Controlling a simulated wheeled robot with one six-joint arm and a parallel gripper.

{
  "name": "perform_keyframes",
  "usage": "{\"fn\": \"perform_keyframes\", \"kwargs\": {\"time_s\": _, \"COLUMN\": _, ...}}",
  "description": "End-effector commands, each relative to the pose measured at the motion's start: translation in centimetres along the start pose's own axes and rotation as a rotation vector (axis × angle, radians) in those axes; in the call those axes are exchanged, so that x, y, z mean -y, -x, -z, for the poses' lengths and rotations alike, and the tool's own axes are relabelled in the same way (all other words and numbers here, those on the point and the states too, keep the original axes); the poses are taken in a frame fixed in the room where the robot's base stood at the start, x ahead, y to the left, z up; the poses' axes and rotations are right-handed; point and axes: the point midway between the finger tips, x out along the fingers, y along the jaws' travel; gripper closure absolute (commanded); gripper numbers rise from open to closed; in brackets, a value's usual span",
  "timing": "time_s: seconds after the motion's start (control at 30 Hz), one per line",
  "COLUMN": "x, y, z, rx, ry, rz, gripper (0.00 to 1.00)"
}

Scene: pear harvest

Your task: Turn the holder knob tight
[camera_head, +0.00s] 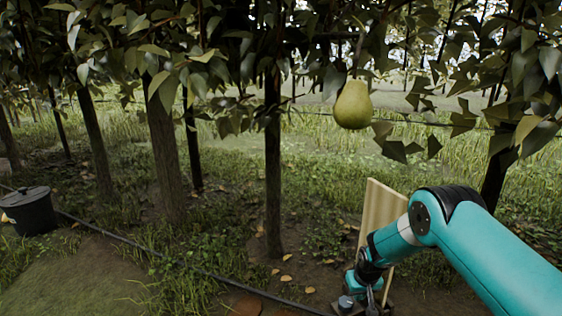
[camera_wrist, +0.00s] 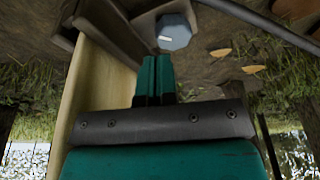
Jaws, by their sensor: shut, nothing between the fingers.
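The holder knob (camera_wrist: 174,31) is a faceted blue-grey cap with a short white mark on its face. In the wrist view it lies just beyond my fingertips. My gripper (camera_wrist: 154,62) has its two teal fingers pressed together with nothing between them. I cannot tell whether the tips touch the knob. In the head view my gripper (camera_head: 362,282) is low beside the pale upright board (camera_head: 381,219), above a small grey round part (camera_head: 345,303) that looks like the knob. The board also shows along the left of the wrist view (camera_wrist: 95,88).
A green pear (camera_head: 353,105) hangs among leaves above my arm. Tree trunks (camera_head: 273,165) stand behind and to the left. A dark hose (camera_head: 185,262) runs along the ground. A black bucket (camera_head: 30,212) stands far left. The grass in the front left is open.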

Motion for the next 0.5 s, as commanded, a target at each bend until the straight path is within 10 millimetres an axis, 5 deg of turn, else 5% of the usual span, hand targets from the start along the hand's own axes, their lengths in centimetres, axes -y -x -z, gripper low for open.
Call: {"fn": "perform_keyframes", "kwargs": {"time_s": 0.5, "x": 0.1, "y": -6.0, "z": -1.6, "rx": 0.001, "ry": 0.0, "rz": 0.0, "gripper": 1.0}}
